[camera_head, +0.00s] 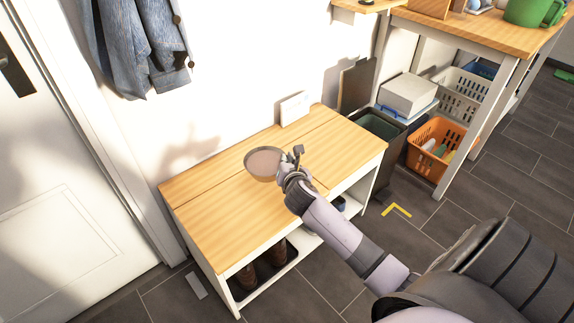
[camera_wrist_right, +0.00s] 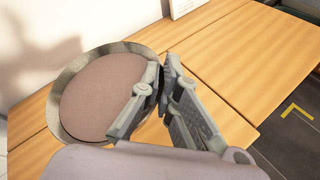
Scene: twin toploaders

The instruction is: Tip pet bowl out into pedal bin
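The pet bowl (camera_head: 263,163) is a round bowl with a greyish rim and flat brownish-pink contents, level over the wooden bench top. In the right wrist view the bowl (camera_wrist_right: 100,95) fills the left half. My right gripper (camera_head: 296,158) is at the bowl's right rim. In the wrist view its fingers (camera_wrist_right: 164,72) close on the rim, one inside and one outside. Whether the bowl touches the bench is unclear. The pedal bin (camera_head: 394,142) is dark, with its lid (camera_head: 357,86) raised, beyond the bench's right end. My left gripper is not in view.
The bench (camera_head: 225,225) has shoes (camera_head: 275,254) on its lower shelf. A white card (camera_head: 294,108) stands at its back edge. An orange basket (camera_head: 432,146) and a wooden table (camera_head: 480,32) are right of the bin. Clothes (camera_head: 130,45) hang on the wall.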

